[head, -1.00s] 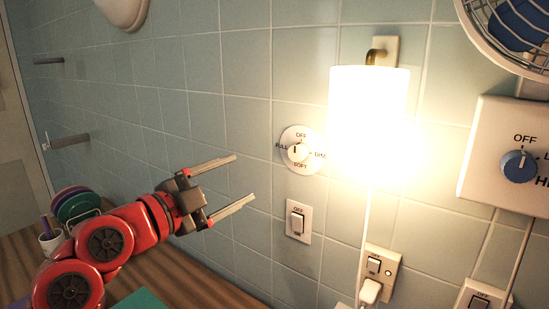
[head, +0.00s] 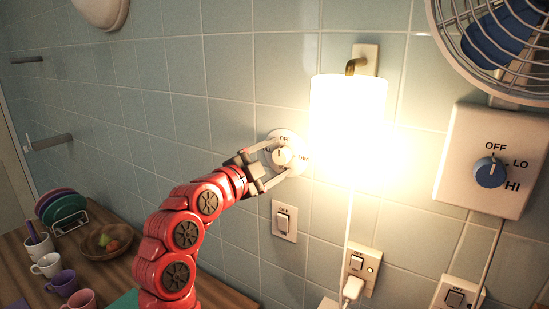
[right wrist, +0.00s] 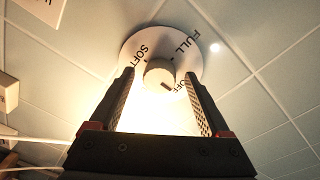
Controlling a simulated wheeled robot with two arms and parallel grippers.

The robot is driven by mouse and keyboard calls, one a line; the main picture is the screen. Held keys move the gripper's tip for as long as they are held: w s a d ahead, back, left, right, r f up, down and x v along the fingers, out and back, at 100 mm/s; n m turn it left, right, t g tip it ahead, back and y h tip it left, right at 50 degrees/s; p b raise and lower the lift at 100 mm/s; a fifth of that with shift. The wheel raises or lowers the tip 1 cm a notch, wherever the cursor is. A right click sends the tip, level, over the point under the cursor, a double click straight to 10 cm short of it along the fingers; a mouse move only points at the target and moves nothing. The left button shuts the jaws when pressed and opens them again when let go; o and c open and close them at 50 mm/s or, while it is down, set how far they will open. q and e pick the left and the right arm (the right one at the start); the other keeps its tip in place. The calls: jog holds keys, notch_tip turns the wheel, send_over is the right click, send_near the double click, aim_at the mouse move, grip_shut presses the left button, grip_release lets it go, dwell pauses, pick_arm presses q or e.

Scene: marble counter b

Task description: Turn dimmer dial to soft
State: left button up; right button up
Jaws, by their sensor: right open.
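The dimmer dial (head: 282,156) is a round white plate on the tiled wall, marked OFF at the top. Its small pale knob (right wrist: 160,73) has a dark mark that points toward OFF. SOFT and FULL also show on the plate in the right wrist view. My right gripper (head: 272,162) is open at the dial. In the right wrist view, its fingertips (right wrist: 158,72) are on either side of the knob with a gap on both sides. In the head view the gripper covers part of the plate's left and lower side. My left gripper is not in view.
A lit wall lamp (head: 348,125) is close to the right of the dial. A light switch (head: 284,220) is below it. A fan control with a blue knob (head: 490,172) is at the right, under a caged fan (head: 495,45). Cups and a fruit bowl (head: 107,240) stand on the counter.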

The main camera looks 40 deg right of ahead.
grip_shut()
dwell(0.4)
